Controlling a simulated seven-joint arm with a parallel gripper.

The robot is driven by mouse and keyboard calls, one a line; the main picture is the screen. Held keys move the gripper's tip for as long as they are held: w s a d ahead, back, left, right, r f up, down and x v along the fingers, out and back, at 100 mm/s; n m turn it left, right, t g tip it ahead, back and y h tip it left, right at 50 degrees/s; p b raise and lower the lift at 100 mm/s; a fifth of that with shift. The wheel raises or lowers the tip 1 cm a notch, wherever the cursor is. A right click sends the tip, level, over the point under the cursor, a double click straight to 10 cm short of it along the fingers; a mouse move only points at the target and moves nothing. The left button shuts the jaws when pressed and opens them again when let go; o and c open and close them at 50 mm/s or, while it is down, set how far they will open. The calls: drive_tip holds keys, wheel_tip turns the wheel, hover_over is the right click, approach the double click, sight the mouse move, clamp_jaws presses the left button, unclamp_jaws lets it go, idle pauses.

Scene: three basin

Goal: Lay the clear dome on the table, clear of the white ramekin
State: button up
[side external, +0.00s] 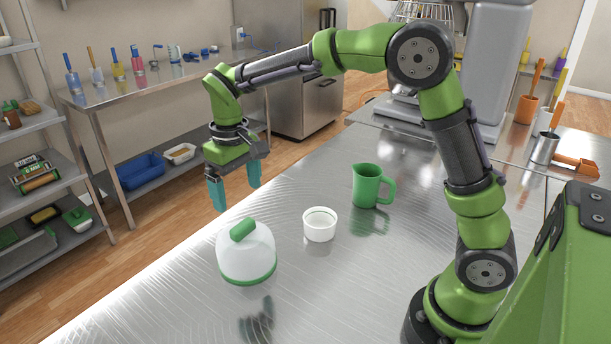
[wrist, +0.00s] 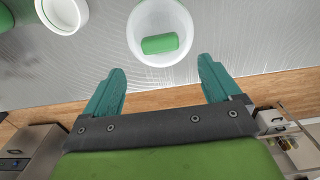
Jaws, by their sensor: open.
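The clear dome (side external: 247,256), with a green handle and green rim, stands upright on the steel table, to the left of the white ramekin (side external: 320,226) with a gap between them. The ramekin is upright and looks empty. In the wrist view the dome (wrist: 160,14) lies ahead of the fingers with its green handle showing, and the ramekin (wrist: 68,15) is at the upper left, apart from it. My gripper (side external: 233,190) is open and empty, in the air above and behind the dome, touching nothing. In the wrist view its teal fingers (wrist: 162,85) are spread apart.
A green mug (side external: 367,186) stands on the table to the right of the ramekin. The table edge (side external: 150,275) runs close to the dome's left. The table front (side external: 345,300) is clear.

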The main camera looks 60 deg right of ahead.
drive_tip(key=s+d+r+m+t+y, duration=0.1)
drive_tip(key=s+d+r+t, duration=0.2)
drive_tip(key=s+r, duration=0.6)
drive_tip(key=s+d+f+m+t, duration=0.1)
drive_tip(key=s+t, duration=0.1)
drive_tip(key=s, duration=0.3)
drive_tip(key=s+f+m+t+y, duration=0.1)
drive_tip(key=s+m+t, duration=0.1)
drive_tip(key=s, duration=0.4)
drive_tip(key=shift+s+d+f, duration=0.2)
drive_tip(key=shift+d+f, duration=0.1)
drive_tip(key=shift+d, duration=0.05)
